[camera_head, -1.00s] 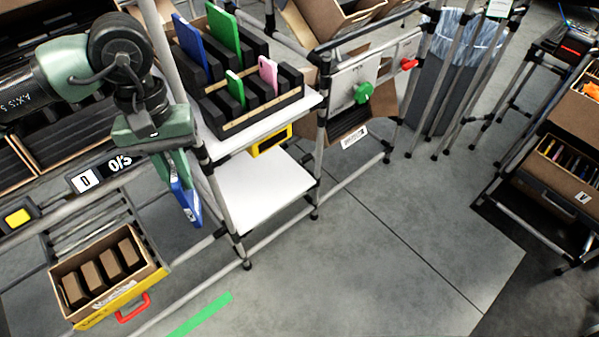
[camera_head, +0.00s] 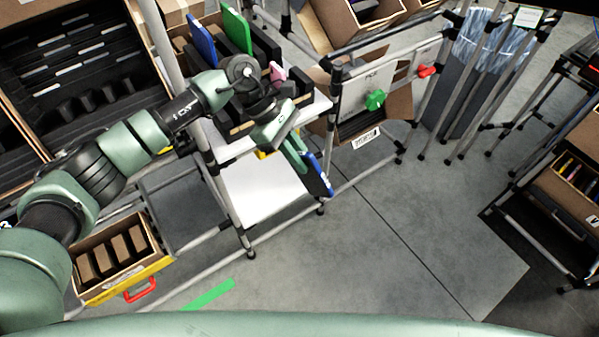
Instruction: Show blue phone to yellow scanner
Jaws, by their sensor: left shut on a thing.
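My left gripper (camera_head: 300,155) is shut on the blue phone (camera_head: 319,177), which hangs tilted in front of the shelf unit's lower right side. The yellow scanner (camera_head: 263,154) is under the front edge of the upper white shelf. Only a sliver of it shows, just left of the gripper; my arm and gripper hide the rest. The phone is to the right of the scanner in the picture and looks apart from it. My right gripper is not in view.
The rack on the upper shelf holds a blue tablet (camera_head: 202,41), a green tablet (camera_head: 236,32) and a pink phone (camera_head: 277,72). The lower white shelf (camera_head: 258,190) is bare. A carton with a red handle (camera_head: 140,290) is lower left.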

